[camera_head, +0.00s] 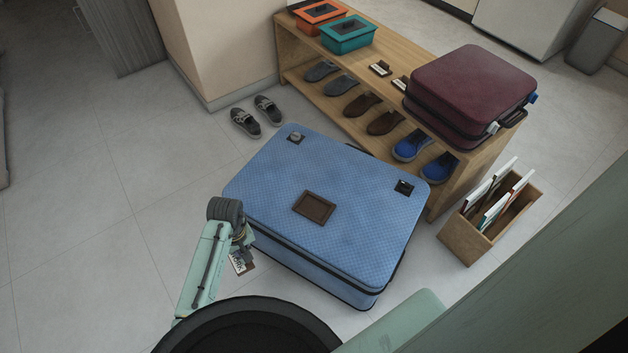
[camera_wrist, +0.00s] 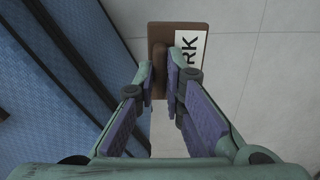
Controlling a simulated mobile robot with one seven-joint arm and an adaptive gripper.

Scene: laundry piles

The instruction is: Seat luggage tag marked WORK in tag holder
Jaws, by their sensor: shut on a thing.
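My gripper (camera_wrist: 168,78) is shut on the luggage tag (camera_wrist: 198,31), a brown tag with a white label. The letters "RK" show on the label in the wrist view; the rest is hidden by a finger. In the head view the tag (camera_head: 242,263) hangs below my gripper, beside the near left side of the blue suitcase (camera_head: 260,201) and apart from its top. The tag holder (camera_head: 314,207) looks like a brown framed rectangle on the middle of the suitcase top, and appears empty.
A wooden bench (camera_head: 386,50) behind the suitcase holds a maroon suitcase (camera_head: 470,88), an orange box (camera_head: 320,17), a teal box (camera_head: 348,34) and two small tags, with shoes below. A wooden file box (camera_head: 463,240) stands at right. The floor at left is clear.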

